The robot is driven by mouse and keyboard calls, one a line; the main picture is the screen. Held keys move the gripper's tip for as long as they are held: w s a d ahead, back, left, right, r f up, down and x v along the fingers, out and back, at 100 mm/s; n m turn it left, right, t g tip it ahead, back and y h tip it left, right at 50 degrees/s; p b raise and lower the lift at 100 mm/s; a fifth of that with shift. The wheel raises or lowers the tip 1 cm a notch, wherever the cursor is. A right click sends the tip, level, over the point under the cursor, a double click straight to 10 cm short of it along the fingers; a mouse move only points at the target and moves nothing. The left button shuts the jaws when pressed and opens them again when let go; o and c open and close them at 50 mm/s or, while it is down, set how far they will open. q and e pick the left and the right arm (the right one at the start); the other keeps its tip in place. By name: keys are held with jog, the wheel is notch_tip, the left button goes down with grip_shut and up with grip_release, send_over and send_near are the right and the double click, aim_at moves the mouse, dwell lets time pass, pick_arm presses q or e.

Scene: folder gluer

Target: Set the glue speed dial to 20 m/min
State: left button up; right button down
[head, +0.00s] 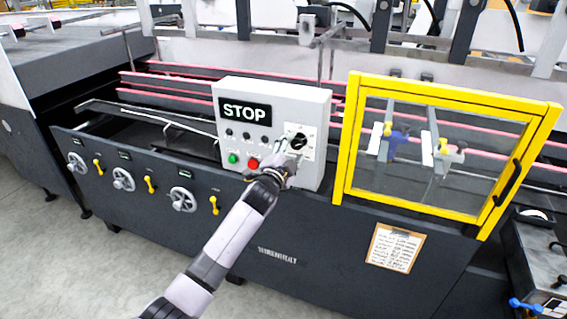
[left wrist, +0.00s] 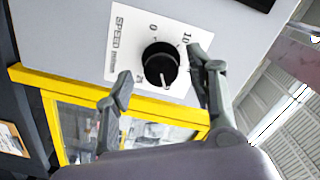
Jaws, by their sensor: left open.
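The black speed dial (head: 299,141) is on the right part of the grey control box (head: 318,105). In the left wrist view the dial (left wrist: 160,65) sits on a white plate (left wrist: 122,50) marked SPEED, with 0 and 10 readable. Another number at the plate's lower left is too blurred to read. The dial's white pointer line points down in that view, towards the plate's lower edge. My left gripper (head: 288,158) is in front of the dial. Its open fingers (left wrist: 158,92) are on either side of the knob, apart from it. My right gripper is out of view.
A STOP display (head: 245,112), a green button (head: 233,158) and a red button (head: 253,163) are left of the dial. A yellow-framed guard (head: 352,135) stands close on the right. Handwheels (head: 183,199) and a clipboard sheet (head: 396,248) are on the machine's front.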

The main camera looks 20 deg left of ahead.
pick_arm(q)
jog(key=s, duration=1)
jog(key=shift+a, duration=0.2)
jog(key=s+a+f+n+g+b, duration=0.1)
jog(key=s+f+n+g, duration=0.2)
jog(key=f, duration=1.4)
jog(key=s+a+f+n+g, duration=0.1)
jog(key=s+f+g, duration=0.3)
jog(key=f, duration=1.2)
jog(key=s+f+n+g+b, duration=0.15)
jog(key=s+f+g, duration=0.25)
jog(key=s+f, duration=1.5)
jog(key=s+f+n+g, duration=0.1)
jog(key=s+f, duration=0.4)
jog(key=s, duration=0.5)
jog(key=s+d+f+n+g, duration=0.1)
jog(key=s+f, duration=0.4)
jog(key=s, duration=0.6)
jog(key=s+f+n+g, duration=0.2)
jog(key=s+f+g, duration=0.2)
jog(key=s, duration=0.7)
jog(key=shift+d+f+y, duration=0.3)
jog(key=shift+d+f, duration=0.1)
jog(key=shift+f, duration=0.05)
